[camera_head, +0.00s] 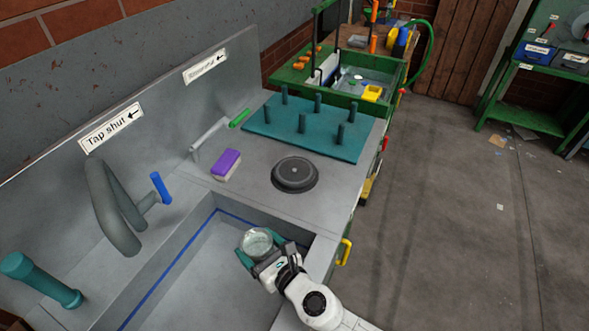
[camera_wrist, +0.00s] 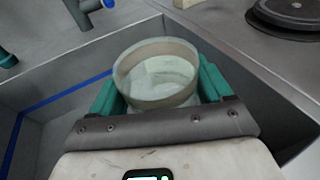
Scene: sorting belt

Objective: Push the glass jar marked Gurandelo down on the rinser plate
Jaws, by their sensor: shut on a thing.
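A clear glass jar (camera_head: 257,241) is held in my gripper (camera_head: 258,255) over the right end of the sink basin. In the wrist view the jar (camera_wrist: 157,75) stands between the two teal fingers (camera_wrist: 160,88), with its round rim facing the camera. No marking on the jar can be read. The gripper is shut on the jar. The rinser plate, a round dark disc (camera_head: 294,173), sits on the counter beyond the basin, apart from the jar. Part of the disc (camera_wrist: 290,14) shows at the top right of the wrist view.
A purple and white brush (camera_head: 226,165) lies left of the disc. A teal peg board (camera_head: 270,128) with several pegs stands behind it. A grey tap (camera_head: 112,207) with a blue lever (camera_head: 160,188) is at the left. The basin walls surround the jar; open floor lies right.

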